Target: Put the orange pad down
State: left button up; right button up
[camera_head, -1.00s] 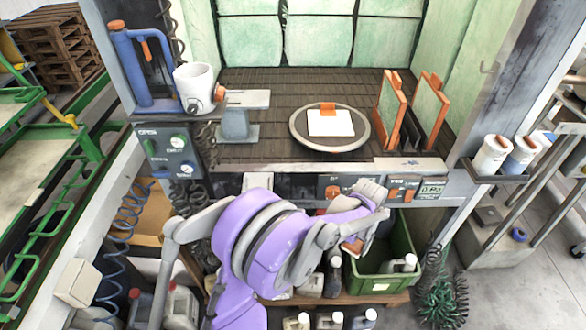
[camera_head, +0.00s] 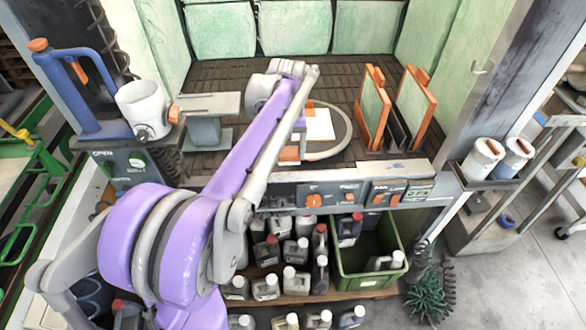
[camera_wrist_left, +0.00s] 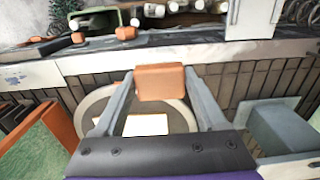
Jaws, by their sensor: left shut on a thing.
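My left gripper (camera_wrist_left: 160,85) is shut on the orange pad (camera_wrist_left: 160,80), a small block between its two fingertips in the left wrist view. In the head view the orange pad (camera_head: 289,154) shows below my left wrist, at the front left of the round ring plate (camera_head: 347,135). My arm hides most of the gripper there. A white square (camera_head: 320,124) with an orange tab lies inside the ring; the white square also shows in the left wrist view (camera_wrist_left: 146,125). I cannot tell whether the pad touches the surface. My right gripper is not in view.
Two orange-framed green panels (camera_head: 374,108) stand upright right of the ring. A grey stand (camera_head: 205,130) and a white cup (camera_head: 144,107) are left of it. The control panel (camera_head: 335,196) runs along the front edge. A green crate (camera_head: 368,285) and several bottles are below.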

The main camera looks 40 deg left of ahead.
aim_at(287, 160)
pick_arm(q)
jog(key=f, duration=0.3)
jog(key=shift+s, duration=0.25)
jog(key=shift+f, duration=2.3)
jog(key=shift+w, duration=0.1)
jog(key=shift+f, duration=0.15)
jog(key=o, duration=1.4)
